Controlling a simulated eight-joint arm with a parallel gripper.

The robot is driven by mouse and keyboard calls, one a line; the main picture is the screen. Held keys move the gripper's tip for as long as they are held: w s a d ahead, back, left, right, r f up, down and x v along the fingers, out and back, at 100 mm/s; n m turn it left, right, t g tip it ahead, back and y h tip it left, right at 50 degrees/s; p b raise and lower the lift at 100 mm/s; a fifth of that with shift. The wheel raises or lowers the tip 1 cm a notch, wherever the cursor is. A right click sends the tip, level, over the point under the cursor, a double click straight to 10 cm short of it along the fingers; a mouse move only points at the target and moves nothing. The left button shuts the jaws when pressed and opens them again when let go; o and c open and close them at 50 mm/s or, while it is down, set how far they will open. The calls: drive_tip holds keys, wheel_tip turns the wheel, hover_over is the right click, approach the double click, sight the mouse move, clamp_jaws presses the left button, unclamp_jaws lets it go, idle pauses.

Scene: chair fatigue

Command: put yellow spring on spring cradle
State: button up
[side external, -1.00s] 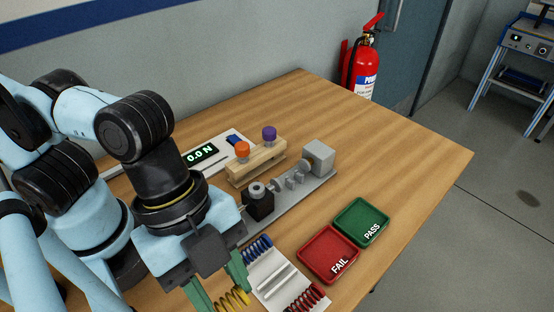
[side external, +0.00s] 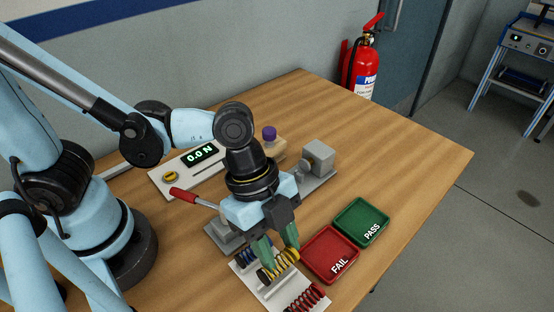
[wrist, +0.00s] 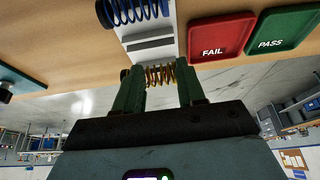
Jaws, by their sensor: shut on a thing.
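My gripper (side external: 279,258) is shut on the yellow spring (side external: 285,264), with one green finger at each end of the coil. In the side view the spring appears over the white spring rack (side external: 270,291); its exact height is unclear. The wrist view also shows the yellow spring (wrist: 160,75) between the fingertips. The grey test rig (side external: 318,160) stands behind my gripper. My wrist and gripper hide the middle of the rig, so the spring cradle cannot be made out.
A blue spring (side external: 245,253) and a red spring (side external: 305,298) lie on the rack. The red FAIL tray (side external: 322,250) and green PASS tray (side external: 355,222) are close on the right. A red-handled lever (side external: 185,194) sticks out left of my gripper. The table's right side is clear.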

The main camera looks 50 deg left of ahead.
sight(277, 257)
drive_tip(key=shift+f, duration=1.8)
drive_tip(key=shift+f, duration=0.1)
drive_tip(key=o, duration=1)
drive_tip(key=shift+o, duration=0.2)
drive_tip(key=a+v, duration=0.1)
drive_tip(key=v, duration=1.1)
drive_tip(key=w+a+n+t, duration=0.1)
drive_tip(key=w+a+n, duration=0.1)
drive_tip(key=n, duration=0.1)
drive_tip(key=w+a+n+t+y, duration=0.1)
drive_tip(key=w+a+n, duration=0.1)
drive_tip(key=a+n, duration=0.1)
drive_tip(key=w+a+n+t, duration=0.1)
drive_tip(key=a+n+t, duration=0.1)
drive_tip(key=n, duration=0.1)
drive_tip(key=shift+w+a+f+y, duration=0.25)
drive_tip(key=shift+w+a+y, duration=0.05)
drive_tip(key=shift+w+a, duration=0.1)
drive_tip(key=w+a+n+t+y, duration=0.1)
drive_tip(key=a+n, duration=0.2)
drive_tip(key=w+a+n+t+y, duration=0.1)
drive_tip(key=a+n, duration=0.2)
drive_tip(key=w+a+r+n+t, duration=0.1)
drive_tip(key=a+n, duration=0.1)
drive_tip(key=n, duration=0.1)
drive_tip(key=shift+a+y, duration=0.4)
drive_tip(key=shift+c, duration=0.6)
